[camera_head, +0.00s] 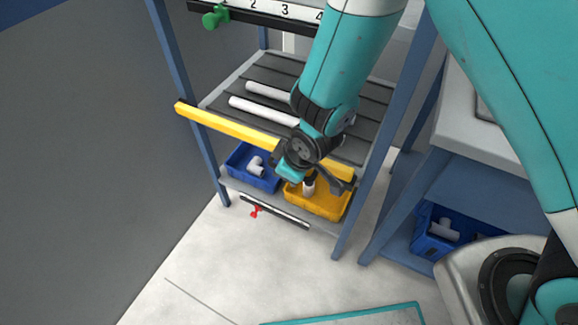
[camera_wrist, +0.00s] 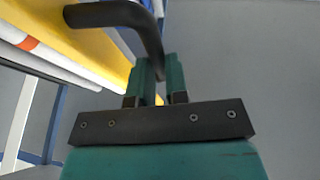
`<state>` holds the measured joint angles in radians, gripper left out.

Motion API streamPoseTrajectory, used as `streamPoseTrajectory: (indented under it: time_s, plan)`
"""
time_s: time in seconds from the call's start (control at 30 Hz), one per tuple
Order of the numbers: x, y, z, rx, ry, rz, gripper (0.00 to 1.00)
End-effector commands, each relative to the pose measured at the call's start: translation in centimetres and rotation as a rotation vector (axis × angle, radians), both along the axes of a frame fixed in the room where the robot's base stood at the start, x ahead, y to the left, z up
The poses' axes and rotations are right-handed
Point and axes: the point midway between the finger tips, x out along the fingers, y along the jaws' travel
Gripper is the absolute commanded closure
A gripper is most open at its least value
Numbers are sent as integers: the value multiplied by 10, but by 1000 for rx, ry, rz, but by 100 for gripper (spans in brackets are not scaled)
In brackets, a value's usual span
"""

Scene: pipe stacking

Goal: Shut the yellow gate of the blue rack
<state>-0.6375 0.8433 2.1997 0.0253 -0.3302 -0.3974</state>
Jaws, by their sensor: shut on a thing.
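The blue rack (camera_head: 208,160) has a shelf of grey rollers with white pipes (camera_head: 262,110) lying on it. The yellow gate (camera_head: 235,127) is a long bar across the front of this shelf, its left end at the left post and its right part partly behind my arm. In the wrist view the gate (camera_wrist: 85,38) carries a bent black handle (camera_wrist: 118,14). My gripper (camera_wrist: 156,72) is shut on this handle, with a teal finger on each side. In the head view my wrist covers part of the gate, and the fingertips are hard to make out.
A blue bin (camera_head: 237,166) and a yellow bin (camera_head: 335,210) stand below the gate. A green knob (camera_head: 214,17) is above. A bench with another blue bin (camera_head: 425,238) is at right. The front floor is mostly clear.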

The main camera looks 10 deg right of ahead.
Motion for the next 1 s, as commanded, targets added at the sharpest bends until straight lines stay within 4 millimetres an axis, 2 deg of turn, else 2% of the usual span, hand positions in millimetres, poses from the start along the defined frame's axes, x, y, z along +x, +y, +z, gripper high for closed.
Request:
streamPoseTrajectory:
  time_s: [0.03, 0.23, 0.27, 0.3, 0.37, 0.63, 0.73, 0.87, 1.0]
  plan:
    - [5, -3, 0, -7, -14, -3, 100]
    - [7, -4, 0, -7, -19, -6, 100]
    - [7, -4, 0, -7, -19, -7, 81]
    - [7, -4, 0, -6, -19, -8, 72]
    - [7, -4, 0, -7, -19, -7, 60]
    - [5, -3, 1, -5, -13, -5, 60]
    - [3, -3, 8, -3, -14, -5, 60]
    - [-5, -8, 27, -3, -15, -4, 60]
    - [-17, -15, 60, -2, -16, -4, 60]
